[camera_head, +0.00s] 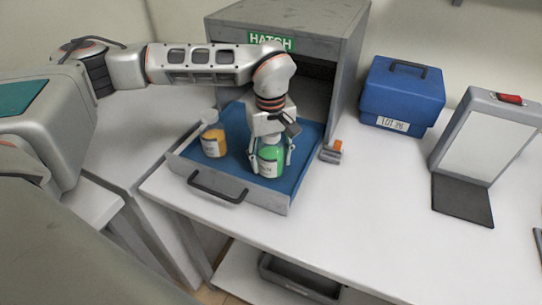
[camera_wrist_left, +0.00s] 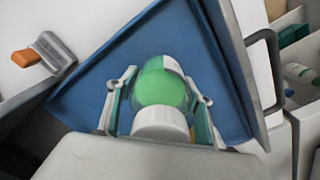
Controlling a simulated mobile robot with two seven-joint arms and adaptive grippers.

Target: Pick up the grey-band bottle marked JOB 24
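A green bottle (camera_head: 270,160) with a pale label and white cap stands in the blue-lined drawer tray (camera_head: 229,169). The label print is too small to read and I cannot make out a grey band. My left gripper (camera_head: 271,166) points down over this bottle, one finger on each side. In the left wrist view the green bottle (camera_wrist_left: 160,88) and its white cap (camera_wrist_left: 160,123) lie between the fingers; I cannot tell whether they press on it. An orange bottle (camera_head: 213,142) with a pale label stands to its left in the tray. My right gripper is not in view.
The grey hatch box (camera_head: 345,60) rises behind the tray. The tray's front wall has a dark handle (camera_head: 217,190). A small orange-and-grey block (camera_head: 332,152) lies right of the tray. A blue case (camera_head: 402,92) and a grey panel stand (camera_head: 486,138) are farther right. The white table between is clear.

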